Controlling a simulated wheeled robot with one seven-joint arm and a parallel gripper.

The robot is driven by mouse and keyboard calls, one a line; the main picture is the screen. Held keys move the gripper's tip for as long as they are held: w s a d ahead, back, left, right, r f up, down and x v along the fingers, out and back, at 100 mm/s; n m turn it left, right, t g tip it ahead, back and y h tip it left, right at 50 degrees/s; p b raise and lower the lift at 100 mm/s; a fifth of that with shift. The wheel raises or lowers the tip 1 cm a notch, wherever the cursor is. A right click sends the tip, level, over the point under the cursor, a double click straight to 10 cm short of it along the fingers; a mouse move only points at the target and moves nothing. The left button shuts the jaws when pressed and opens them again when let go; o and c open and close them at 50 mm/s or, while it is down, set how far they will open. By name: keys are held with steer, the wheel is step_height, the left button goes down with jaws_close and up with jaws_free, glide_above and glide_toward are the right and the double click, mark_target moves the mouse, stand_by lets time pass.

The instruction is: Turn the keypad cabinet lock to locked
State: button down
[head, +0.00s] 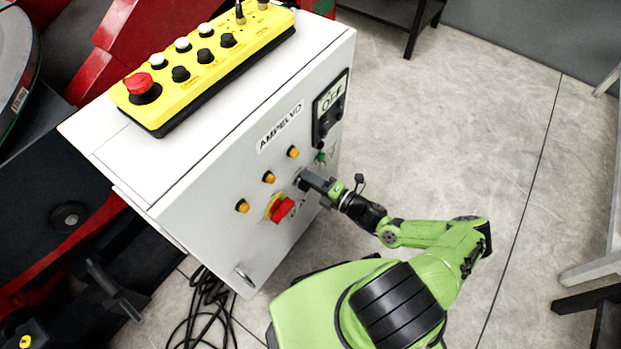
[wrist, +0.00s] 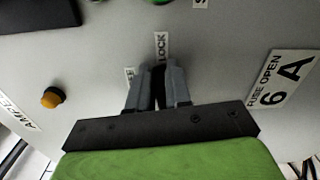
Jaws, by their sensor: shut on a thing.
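The white cabinet (head: 230,170) stands in the middle of the head view, its front panel facing lower right. My gripper (head: 303,180) is at this panel, right of the red rotary switch (head: 283,209). In the wrist view my gripper (wrist: 158,85) has both grey fingers close together at the panel, shut on a narrow dark part between them, which appears to be the lock's knob. A label reading LOCK (wrist: 162,45) is just beyond the fingertips.
A yellow button box (head: 203,64) lies on top. A 6 A label (wrist: 287,80) is right of the fingers.

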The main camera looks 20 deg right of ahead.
steer(key=shift+f+m, duration=0.2)
steer(key=shift+m, duration=0.5)
steer(key=c, duration=1.1)
jaws_free()
steer(key=shift+c, duration=0.2)
steer(key=p+v, duration=0.2)
steer(key=v, duration=1.3)
steer(key=shift+s+d, duration=0.25)
steer(key=shift+s, duration=0.1)
